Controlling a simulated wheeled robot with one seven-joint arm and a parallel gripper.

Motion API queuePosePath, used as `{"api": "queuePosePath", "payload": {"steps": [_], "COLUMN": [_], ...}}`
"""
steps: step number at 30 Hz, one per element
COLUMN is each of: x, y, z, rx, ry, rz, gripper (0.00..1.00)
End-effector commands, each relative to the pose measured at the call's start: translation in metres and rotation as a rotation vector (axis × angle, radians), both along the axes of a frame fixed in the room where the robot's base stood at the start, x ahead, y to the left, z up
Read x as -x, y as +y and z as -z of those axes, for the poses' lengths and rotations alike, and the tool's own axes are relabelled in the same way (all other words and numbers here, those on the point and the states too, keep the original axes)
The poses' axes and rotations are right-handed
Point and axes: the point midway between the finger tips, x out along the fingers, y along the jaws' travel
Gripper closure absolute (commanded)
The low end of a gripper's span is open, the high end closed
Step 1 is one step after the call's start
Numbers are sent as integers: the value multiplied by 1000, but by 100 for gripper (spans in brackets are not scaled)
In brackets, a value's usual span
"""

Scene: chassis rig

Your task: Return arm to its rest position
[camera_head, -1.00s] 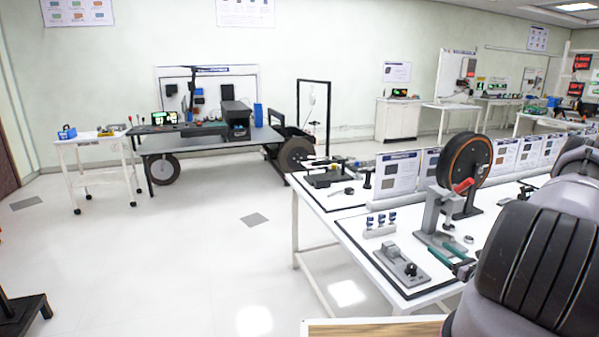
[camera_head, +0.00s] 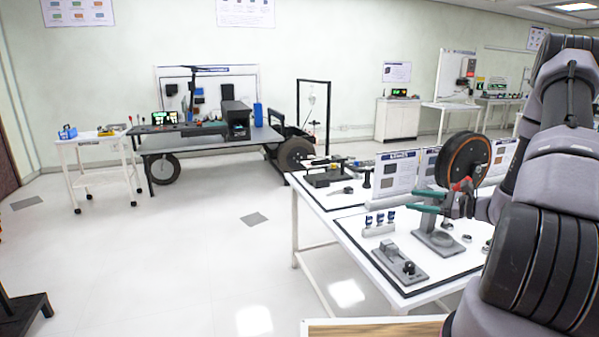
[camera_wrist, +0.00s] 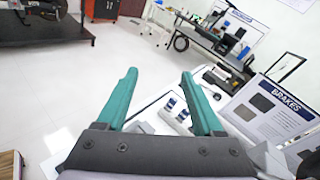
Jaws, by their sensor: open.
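My gripper (camera_head: 417,201) is above the near white workbench (camera_head: 345,239), in front of the stand with the black wheel (camera_head: 463,160). Its two green fingers point left in the head view. In the wrist view my gripper (camera_wrist: 159,78) has its fingers spread apart with nothing between them. My arm rises bent along the right edge of the head view and hides part of the bench.
Small blue-topped parts (camera_head: 379,221) on a block, a grey fixture (camera_head: 399,263) and a grey stand base (camera_head: 438,241) are on the bench. A "BRAKES" board (camera_wrist: 268,110) stands close on the right in the wrist view.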

Motion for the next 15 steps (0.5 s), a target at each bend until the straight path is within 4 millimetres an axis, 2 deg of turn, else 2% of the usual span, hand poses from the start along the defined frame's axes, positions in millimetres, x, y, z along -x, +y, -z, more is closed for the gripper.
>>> {"api": "queuePosePath", "payload": {"steps": [1,6,10,15], "x": [4,31,59,99], "y": [16,61,89,114], "z": [-25,-84,-121,-163], "rx": [60,256,421,650], "ry": [-21,-61,-98,-158], "rz": [-75,-294,-438,-590], "gripper": [31,31,31,31]}}
